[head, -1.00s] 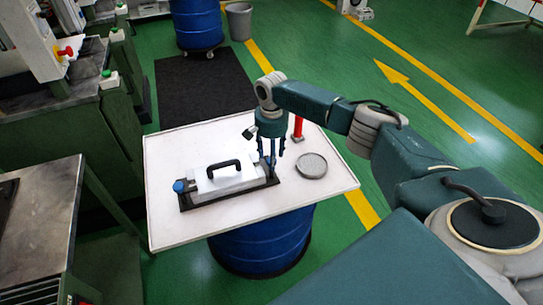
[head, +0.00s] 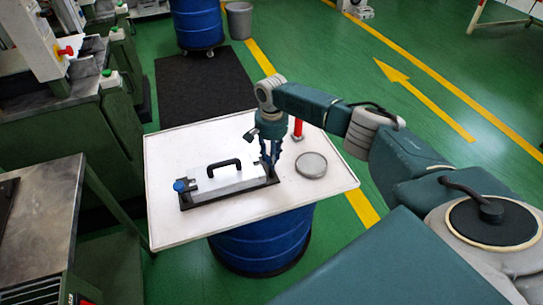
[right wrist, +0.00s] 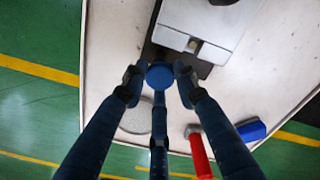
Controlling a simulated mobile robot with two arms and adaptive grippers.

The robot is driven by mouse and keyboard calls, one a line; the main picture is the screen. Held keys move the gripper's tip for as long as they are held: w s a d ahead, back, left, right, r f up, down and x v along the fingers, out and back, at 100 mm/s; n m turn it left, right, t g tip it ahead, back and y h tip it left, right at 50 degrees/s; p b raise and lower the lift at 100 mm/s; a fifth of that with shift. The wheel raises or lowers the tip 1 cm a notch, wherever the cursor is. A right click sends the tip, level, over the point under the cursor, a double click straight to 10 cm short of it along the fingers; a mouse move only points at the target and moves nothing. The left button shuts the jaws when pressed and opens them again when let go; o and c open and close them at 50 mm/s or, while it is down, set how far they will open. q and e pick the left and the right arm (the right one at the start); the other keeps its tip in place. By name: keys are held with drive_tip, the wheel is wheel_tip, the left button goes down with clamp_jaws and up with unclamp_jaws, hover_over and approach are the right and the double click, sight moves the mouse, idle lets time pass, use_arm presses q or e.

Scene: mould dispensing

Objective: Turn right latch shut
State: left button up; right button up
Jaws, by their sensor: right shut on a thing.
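The mould (head: 229,184) lies on the white table, a pale block with a black arched handle (head: 224,163) on a dark base. Its left latch has a blue knob (head: 179,186) at the left end. The right latch's blue knob (right wrist: 160,75) shows at the mould's end in the right wrist view; in the head view my gripper hides it. My right gripper (head: 271,168) points down at the mould's right end. In the right wrist view its fingers (right wrist: 158,80) are closed around the blue knob. My left gripper is not in view.
A blue item (right wrist: 252,131) shows near the red one in the right wrist view. The table's front is clear.

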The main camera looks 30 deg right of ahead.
drive_tip(key=n+p, duration=0.1)
drive_tip(key=n, duration=0.1)
drive_tip(key=shift+n, duration=0.3)
drive_tip(key=n+p, duration=0.1)
drive_tip(key=n, duration=0.4)
drive_tip(key=shift+n, duration=0.3)
drive_tip(key=n, duration=0.9)
drive_tip(key=shift+n, duration=0.3)
drive_tip(key=o, duration=1.1)
drive_tip(key=shift+o, duration=0.2)
